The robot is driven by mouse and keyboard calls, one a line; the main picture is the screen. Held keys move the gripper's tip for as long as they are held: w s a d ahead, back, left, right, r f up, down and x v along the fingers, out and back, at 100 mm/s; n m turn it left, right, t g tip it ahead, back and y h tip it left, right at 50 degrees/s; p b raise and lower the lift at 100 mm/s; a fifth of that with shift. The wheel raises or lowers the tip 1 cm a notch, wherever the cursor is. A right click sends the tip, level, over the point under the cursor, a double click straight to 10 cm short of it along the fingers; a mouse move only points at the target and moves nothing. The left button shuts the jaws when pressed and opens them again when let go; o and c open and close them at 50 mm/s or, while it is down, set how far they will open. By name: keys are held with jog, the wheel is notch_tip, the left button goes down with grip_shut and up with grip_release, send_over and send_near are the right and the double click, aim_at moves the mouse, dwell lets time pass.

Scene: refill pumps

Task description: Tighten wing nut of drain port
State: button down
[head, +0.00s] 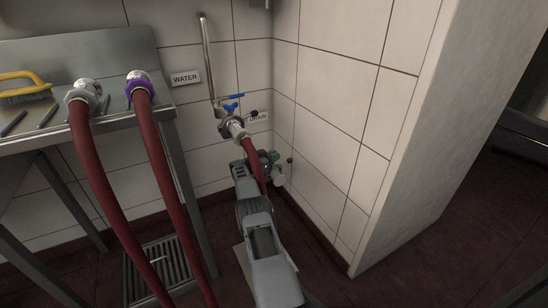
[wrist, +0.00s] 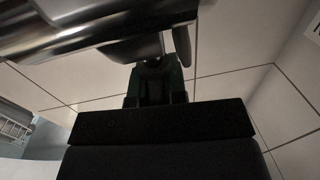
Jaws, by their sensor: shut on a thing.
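In the wrist view, the shiny metal coupling (wrist: 90,35) fills the top. My gripper (wrist: 155,75) has dark green fingers directly under this metal. They are shut on a grey metal part, the wing nut (wrist: 140,49), which is mostly hidden by the fingers and in shadow. Its angle cannot be read. In the head view the grip itself is not clear.
Two more red hoses (head: 101,180) run down from a steel table (head: 45,135) at left. The tiled right wall (head: 345,130) is close to the port.

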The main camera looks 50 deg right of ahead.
dwell(0.7)
jog(key=c, duration=1.2)
grip_release()
jog(key=shift+o, duration=0.2)
jog(key=shift+w+a+r+p, duration=0.1)
jog(key=shift+a+r+p, duration=0.1)
jog(key=shift+a+p, duration=0.25)
jog(key=w+a+p, duration=0.2)
jog(key=a+p, duration=0.3)
jog(key=a, duration=0.7)
jog(key=shift+w+a+f, duration=0.2)
jog(key=shift+w+a, duration=0.1)
